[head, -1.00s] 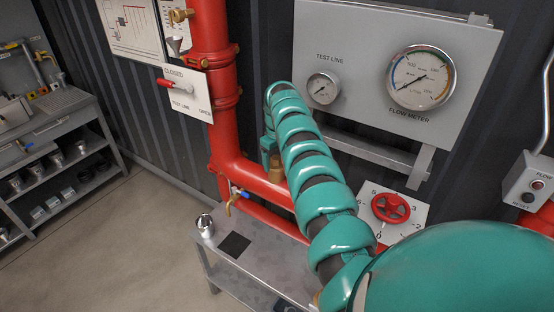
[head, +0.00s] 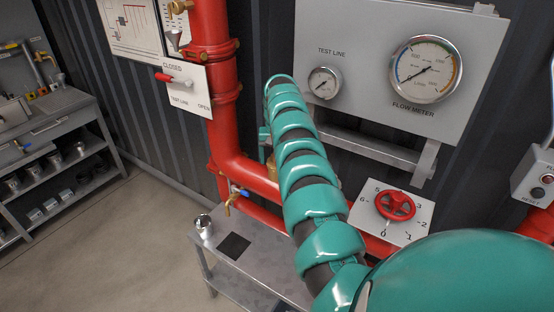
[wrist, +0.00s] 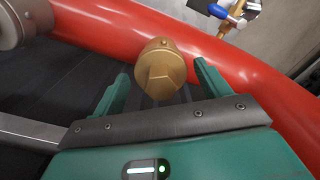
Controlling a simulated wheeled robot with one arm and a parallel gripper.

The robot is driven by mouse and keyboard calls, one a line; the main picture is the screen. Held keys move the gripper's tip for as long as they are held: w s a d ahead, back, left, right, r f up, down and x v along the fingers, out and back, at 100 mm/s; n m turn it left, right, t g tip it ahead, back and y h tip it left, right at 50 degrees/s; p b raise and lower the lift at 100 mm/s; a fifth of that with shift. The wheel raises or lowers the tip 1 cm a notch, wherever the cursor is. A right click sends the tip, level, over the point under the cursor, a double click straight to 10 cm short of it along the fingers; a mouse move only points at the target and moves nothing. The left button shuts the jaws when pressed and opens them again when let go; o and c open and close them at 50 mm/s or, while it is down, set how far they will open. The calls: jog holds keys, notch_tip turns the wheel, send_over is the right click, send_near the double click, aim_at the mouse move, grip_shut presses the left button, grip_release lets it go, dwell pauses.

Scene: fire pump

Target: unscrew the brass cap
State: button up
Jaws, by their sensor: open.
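The brass cap (wrist: 160,77) has a hexagonal end and sits on the side of the red pipe (wrist: 215,50) in the wrist view. My gripper (wrist: 159,90) is open, with one teal finger on each side of the cap. In the head view a small part of the brass fitting (head: 271,168) shows beside my arm. My gripper is hidden there behind my arm.
A blue-handled brass drain valve (head: 235,198) hangs from the pipe, above a metal bench (head: 262,262) with a steel cup (head: 204,226). A red handwheel (head: 395,204) is at right. A gauge panel (head: 365,75) and a test-line lever (head: 174,79) are above.

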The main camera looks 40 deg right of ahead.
jog(key=m, duration=0.5)
jog(key=shift+w+m+p, duration=0.1)
jog(key=shift+m+p, duration=0.2)
jog(key=shift+m, duration=0.1)
jog(key=m, duration=0.3)
jog(key=shift+a+r+m+p, duration=0.1)
jog(key=shift+r+m+p, duration=0.05)
jog(key=shift+m+p, duration=0.4)
jog(key=shift+m, duration=0.35)
jog(key=shift+c, duration=0.5)
